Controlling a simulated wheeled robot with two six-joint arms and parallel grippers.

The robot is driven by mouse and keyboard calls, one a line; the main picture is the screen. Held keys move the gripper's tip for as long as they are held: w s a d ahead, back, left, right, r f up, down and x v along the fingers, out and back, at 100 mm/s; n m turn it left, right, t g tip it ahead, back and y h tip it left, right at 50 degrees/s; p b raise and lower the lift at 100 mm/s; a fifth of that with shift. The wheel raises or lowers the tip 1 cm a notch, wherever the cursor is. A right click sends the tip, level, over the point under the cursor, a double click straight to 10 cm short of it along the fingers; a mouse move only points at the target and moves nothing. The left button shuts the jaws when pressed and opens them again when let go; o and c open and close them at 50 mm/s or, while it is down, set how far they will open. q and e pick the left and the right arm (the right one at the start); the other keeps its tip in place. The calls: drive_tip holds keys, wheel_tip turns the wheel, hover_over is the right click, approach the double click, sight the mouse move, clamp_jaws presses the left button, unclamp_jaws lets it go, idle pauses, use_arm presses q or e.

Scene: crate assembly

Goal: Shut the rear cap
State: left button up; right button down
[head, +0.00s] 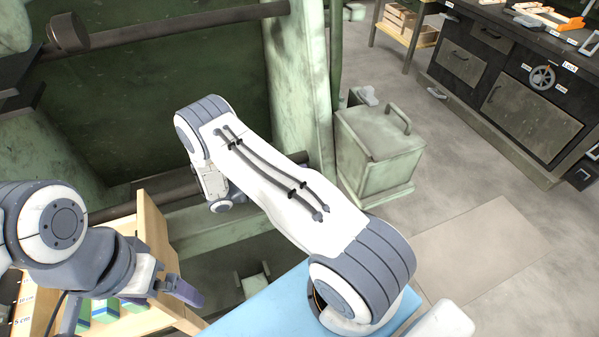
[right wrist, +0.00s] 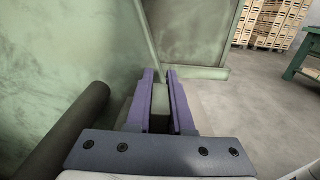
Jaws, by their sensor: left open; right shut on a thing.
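In the right wrist view my right gripper (right wrist: 160,76) has its two purple fingers on either side of a small grey-green block (right wrist: 160,95) and is shut on it. I cannot tell whether this block is a handle of the rear cap. Large green panels (right wrist: 75,60) stand around it. In the head view the right arm's own links hide the right gripper, which reaches toward the green machine (head: 300,80). My left gripper (head: 130,302) is open and empty at the lower left, in front of a wooden rack. No part is clearly recognisable as the rear cap.
A dark round bar (right wrist: 72,125) runs left of my right gripper. A green box with a handle (head: 380,150) stands on the floor. A dark drawer bench (head: 500,80) is at upper right. The floor between is open.

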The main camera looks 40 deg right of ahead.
drive_tip(key=c, duration=0.8)
unclamp_jaws()
drive_tip(key=b+v, duration=0.1)
drive_tip(key=v, duration=0.9)
drive_tip(key=shift+a, duration=0.3)
drive_tip(key=shift+d, duration=0.1)
